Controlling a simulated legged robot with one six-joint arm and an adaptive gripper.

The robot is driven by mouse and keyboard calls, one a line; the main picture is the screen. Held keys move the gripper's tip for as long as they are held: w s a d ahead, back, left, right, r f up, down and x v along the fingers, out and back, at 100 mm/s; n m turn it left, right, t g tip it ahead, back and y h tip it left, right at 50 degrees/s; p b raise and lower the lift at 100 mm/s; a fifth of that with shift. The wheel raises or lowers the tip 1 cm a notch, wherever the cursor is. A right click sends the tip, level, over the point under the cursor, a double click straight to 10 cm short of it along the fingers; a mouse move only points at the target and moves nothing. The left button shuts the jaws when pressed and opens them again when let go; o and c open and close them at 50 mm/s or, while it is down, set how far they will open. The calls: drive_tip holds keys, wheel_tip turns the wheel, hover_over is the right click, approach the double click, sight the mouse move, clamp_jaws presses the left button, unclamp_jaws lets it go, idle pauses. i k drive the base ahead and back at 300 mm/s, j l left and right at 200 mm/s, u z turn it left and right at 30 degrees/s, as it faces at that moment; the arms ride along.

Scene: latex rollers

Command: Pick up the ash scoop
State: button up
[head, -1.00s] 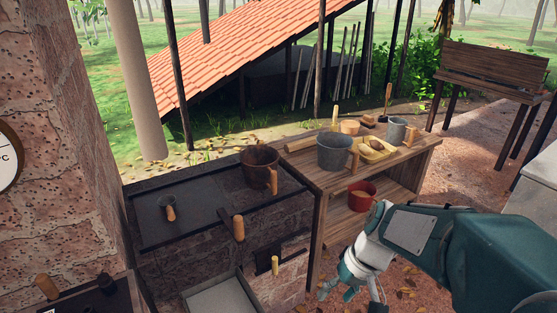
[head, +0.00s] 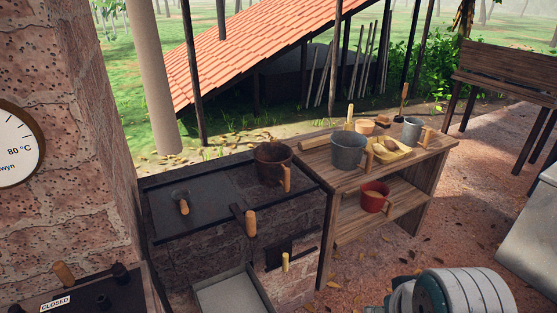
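I cannot tell for certain which thing is the ash scoop. A small dark metal piece with a wooden handle (head: 184,207) is on the left part of the black stove top (head: 215,215). Another wooden handle (head: 251,224) sticks out at the stove's front edge, and what it belongs to is mostly dark. A lighter wooden handle (head: 285,262) is lower on the stove front. My gripper is out of view; only part of my arm shows at the bottom right.
A brown pot (head: 273,165) stands on the stove's right end. A wooden table (head: 325,180) beside it holds a grey pot (head: 348,150), a yellow tray (head: 402,155) and a grey mug (head: 412,130). A red pot (head: 374,196) is on its lower shelf. A grey open tray (head: 225,297) is below the stove front.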

sight(181, 197)
drive_tip(key=k+u, duration=0.15)
drive_tip(key=u, duration=0.9)
